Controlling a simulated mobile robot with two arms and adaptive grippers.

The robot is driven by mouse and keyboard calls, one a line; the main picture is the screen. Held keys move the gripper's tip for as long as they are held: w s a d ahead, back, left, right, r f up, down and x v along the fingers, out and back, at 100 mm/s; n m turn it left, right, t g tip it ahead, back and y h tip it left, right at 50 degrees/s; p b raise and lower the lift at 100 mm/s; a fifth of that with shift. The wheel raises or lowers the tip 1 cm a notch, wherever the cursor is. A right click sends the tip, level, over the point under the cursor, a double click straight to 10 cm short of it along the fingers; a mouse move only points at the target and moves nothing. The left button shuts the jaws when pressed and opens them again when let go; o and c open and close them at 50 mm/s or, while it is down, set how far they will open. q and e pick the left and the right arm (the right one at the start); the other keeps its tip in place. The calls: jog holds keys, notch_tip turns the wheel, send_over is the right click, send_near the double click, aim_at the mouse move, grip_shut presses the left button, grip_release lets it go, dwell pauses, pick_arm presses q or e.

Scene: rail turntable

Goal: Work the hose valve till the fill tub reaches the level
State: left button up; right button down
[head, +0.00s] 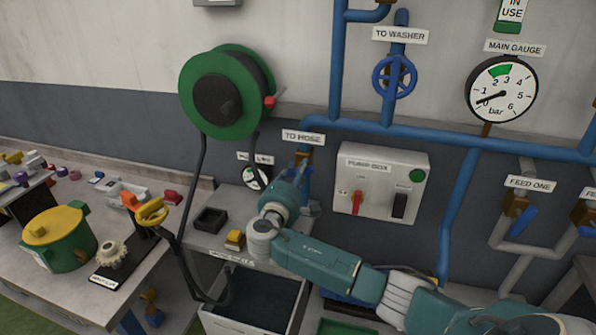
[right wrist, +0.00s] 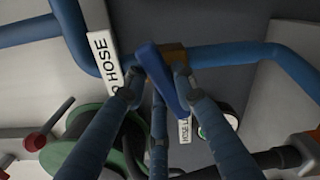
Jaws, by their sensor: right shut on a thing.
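The hose valve has a blue lever (right wrist: 158,78) on a brass body (right wrist: 174,53), under the "TO HOSE" sign (head: 303,137). My right gripper (right wrist: 160,90) is shut on the lever, with a finger on each side. In the head view my right wrist hides most of the lever; the brass body shows above it. A light-walled open tub (head: 292,329) with a dark inside stands below the work top. I cannot make out its level, nor be sure it is the fill tub. My left gripper is not in view.
A green hose reel (head: 206,92) hangs at upper left; its black hose (head: 197,180) drops past the bench to a yellow-handled nozzle (head: 151,212). The main gauge (head: 502,90) reads low. A pump box (head: 380,183) is right of the valve. A green pot (head: 70,255) stands left.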

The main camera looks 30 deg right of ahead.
jog(key=m+b, duration=0.1)
jog(key=b, duration=0.1)
jog(key=m+b, duration=0.2)
jog(key=b, duration=0.1)
jog(key=shift+s+f, duration=0.1)
jog(key=shift+f, duration=0.3)
jog(key=shift+d+r+m+b, duration=0.1)
jog(key=shift+r+m+b, duration=0.1)
jog(key=shift+m+b, duration=0.5)
jog(key=shift+r, duration=0.1)
jog(key=c, duration=1.4)
grip_release()
jog(key=v, duration=1.2)
